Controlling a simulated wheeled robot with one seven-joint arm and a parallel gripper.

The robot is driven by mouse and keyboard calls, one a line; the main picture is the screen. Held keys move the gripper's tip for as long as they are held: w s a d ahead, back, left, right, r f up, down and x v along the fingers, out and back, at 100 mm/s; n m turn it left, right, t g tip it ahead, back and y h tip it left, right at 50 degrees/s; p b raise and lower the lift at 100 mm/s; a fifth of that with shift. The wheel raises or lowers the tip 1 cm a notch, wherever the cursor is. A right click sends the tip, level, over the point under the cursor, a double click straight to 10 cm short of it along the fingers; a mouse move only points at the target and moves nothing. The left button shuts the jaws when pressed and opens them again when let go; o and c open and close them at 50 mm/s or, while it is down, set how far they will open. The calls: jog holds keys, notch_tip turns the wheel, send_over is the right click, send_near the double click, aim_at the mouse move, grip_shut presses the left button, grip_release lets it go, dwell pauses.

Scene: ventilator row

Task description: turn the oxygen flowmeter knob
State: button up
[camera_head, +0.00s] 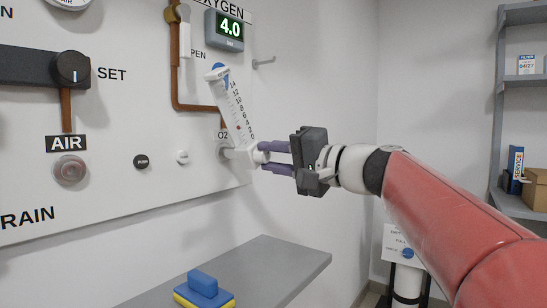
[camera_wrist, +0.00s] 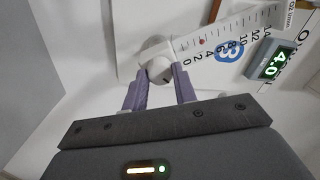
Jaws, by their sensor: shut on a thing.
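The oxygen flowmeter, a clear tube (camera_head: 238,112) with a printed scale, stands tilted on the white panel. Its white knob (camera_head: 259,153) sits at the tube's lower end. My gripper (camera_head: 264,156) reaches in from the right, its purple fingers shut on the knob. In the wrist view the knob (camera_wrist: 155,61) lies between the two fingertips (camera_wrist: 159,78), and the scale (camera_wrist: 225,38) runs up to the right. A small red mark shows inside the tube. The display (camera_head: 230,29) above reads 4.0.
A grey shelf (camera_head: 260,262) with a blue and yellow block (camera_head: 203,288) juts out below the panel. A black SET knob (camera_head: 72,68) and an AIR fitting (camera_head: 70,170) are at left. Grey shelving (camera_head: 522,105) stands at right.

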jog(key=m+p, duration=0.1)
jog(key=m, duration=0.3)
jog(key=shift+m, duration=0.4)
jog(key=m+p, duration=0.1)
jog(key=m, duration=0.3)
jog(key=shift+t+p, duration=0.3)
jog(key=shift+p, duration=0.05)
jog(key=m+p, duration=0.2)
jog(key=m, duration=0.2)
jog(key=shift+h, duration=0.3)
jog(key=shift+m+p, duration=1.2)
jog(key=shift+m, duration=1)
jog(key=shift+f, duration=0.1)
jog(key=o, duration=1)
jog(key=shift+s, duration=0.1)
